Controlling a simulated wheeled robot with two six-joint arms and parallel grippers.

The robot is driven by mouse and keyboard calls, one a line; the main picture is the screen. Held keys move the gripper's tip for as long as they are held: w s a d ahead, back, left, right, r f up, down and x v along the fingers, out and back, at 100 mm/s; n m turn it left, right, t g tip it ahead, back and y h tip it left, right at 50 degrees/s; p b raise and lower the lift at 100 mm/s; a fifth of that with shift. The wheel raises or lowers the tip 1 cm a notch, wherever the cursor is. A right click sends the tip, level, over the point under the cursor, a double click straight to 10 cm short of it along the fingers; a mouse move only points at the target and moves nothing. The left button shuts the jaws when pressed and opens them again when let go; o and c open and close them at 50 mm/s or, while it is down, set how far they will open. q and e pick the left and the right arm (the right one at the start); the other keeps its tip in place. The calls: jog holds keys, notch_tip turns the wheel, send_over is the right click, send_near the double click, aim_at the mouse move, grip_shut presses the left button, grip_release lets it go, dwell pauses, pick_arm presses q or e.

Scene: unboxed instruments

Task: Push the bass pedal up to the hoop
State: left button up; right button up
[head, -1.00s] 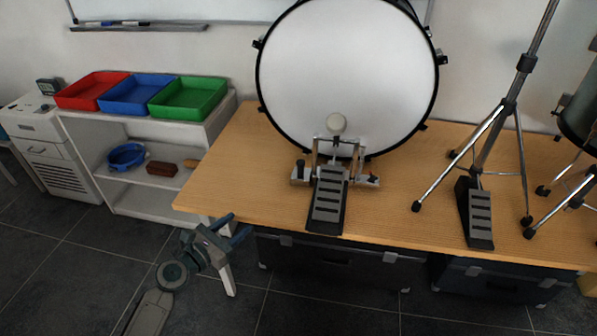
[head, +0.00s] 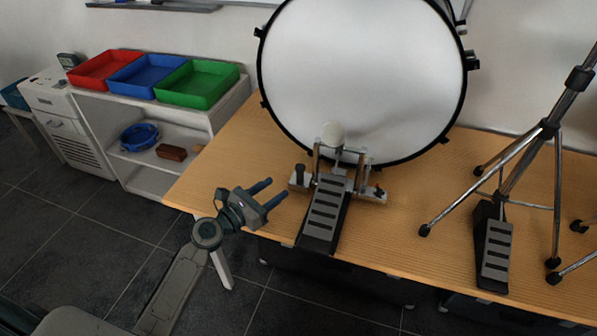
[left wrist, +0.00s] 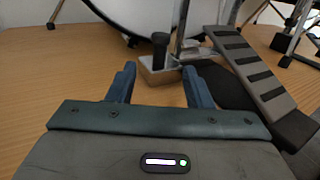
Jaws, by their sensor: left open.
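The bass pedal (head: 325,212) stands on the wooden table in front of the bass drum (head: 362,75), its footboard toward the table's front edge. Its round white beater (head: 332,134) is in front of the white drum head. The black hoop (head: 292,143) runs around the drum; I cannot tell whether the pedal touches it. My left gripper (head: 267,194) is open and empty, left of the footboard, above the table's front edge. In the left wrist view the pedal's footboard (left wrist: 250,70) is to the right, and its base plate (left wrist: 158,74) is ahead between the fingers (left wrist: 158,86). My right gripper is not in view.
The hi-hat stand's tripod (head: 515,165) and its pedal (head: 494,245) stand on the table to the right. A white shelf (head: 150,175) with red, blue and green trays (head: 196,84) stands at the left. The table (head: 225,150) is clear left of the bass pedal.

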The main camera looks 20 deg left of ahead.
aim_at(297, 173)
pick_arm(q)
jog(key=x, duration=0.7)
jog(key=shift+w+d, duration=0.15)
jog(key=shift+w, duration=0.15)
jog(key=shift+w+d, duration=0.3)
jog(key=shift+w, duration=0.25)
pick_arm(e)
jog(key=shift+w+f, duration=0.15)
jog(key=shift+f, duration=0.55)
pick_arm(q)
jog(key=c, duration=1)
grip_shut()
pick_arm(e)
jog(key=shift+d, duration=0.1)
